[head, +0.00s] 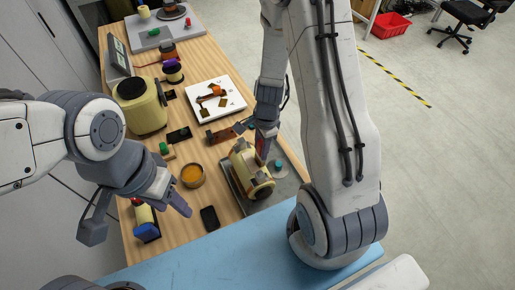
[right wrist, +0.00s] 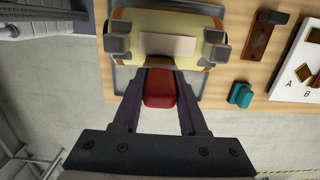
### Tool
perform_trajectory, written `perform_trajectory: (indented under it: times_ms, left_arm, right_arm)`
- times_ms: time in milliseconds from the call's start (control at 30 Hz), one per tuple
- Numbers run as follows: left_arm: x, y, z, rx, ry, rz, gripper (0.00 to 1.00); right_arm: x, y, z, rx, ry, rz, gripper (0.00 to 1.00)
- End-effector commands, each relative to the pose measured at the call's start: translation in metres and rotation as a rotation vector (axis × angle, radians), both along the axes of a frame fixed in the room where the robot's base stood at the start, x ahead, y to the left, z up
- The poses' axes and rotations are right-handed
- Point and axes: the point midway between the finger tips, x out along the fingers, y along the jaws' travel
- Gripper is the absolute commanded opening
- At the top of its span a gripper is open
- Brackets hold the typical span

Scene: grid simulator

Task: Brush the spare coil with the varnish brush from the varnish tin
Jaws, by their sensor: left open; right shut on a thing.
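A round tin (head: 193,175) with amber liquid, seemingly the varnish tin, stands open on the wooden table. My right gripper (head: 264,153) is by a cream-yellow motor-like body (head: 243,158) on a grey tray. In the right wrist view it is shut on a red block-like piece (right wrist: 160,88), close against that body (right wrist: 170,20); I cannot tell if they are joined. My left gripper (head: 178,200) is open, near the tin's lower left. A dark spool with a purple top (head: 173,70) stands farther back; I cannot tell whether it is the spare coil. I cannot make out the varnish brush.
A white board (head: 232,102) with small parts lies mid-table. A large yellow-green housing (head: 140,108) stands at left. A black flat object (head: 209,217) lies near the front edge. A yellow cylinder on a blue stand (head: 145,215) is close to my left gripper.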

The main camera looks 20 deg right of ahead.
Motion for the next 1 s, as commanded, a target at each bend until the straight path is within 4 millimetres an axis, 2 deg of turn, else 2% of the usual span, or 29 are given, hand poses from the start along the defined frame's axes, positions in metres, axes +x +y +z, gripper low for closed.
perform_trajectory:
  times_ms: [33,167,600,767,1000]
  left_arm:
    - [0.000,0.000,0.010,0.000,0.000,-0.001,0.50]
    - [0.000,0.000,0.024,0.000,0.000,-0.003,0.50]
    - [0.000,0.000,0.068,0.000,0.000,-0.004,0.50]
    - [0.000,0.000,0.077,0.000,0.000,-0.003,0.50]
    - [0.000,0.000,0.076,0.000,0.000,-0.003,0.50]
  right_arm:
    - [0.000,0.000,0.006,0.001,0.002,0.000,0.00]
    - [0.000,-0.002,0.038,-0.007,-0.003,0.002,0.00]
    - [-0.002,-0.003,0.080,-0.006,0.003,-0.005,0.00]
    - [-0.002,-0.004,0.089,-0.006,0.003,-0.006,0.00]
    - [-0.002,-0.004,0.088,-0.006,0.003,-0.006,0.00]
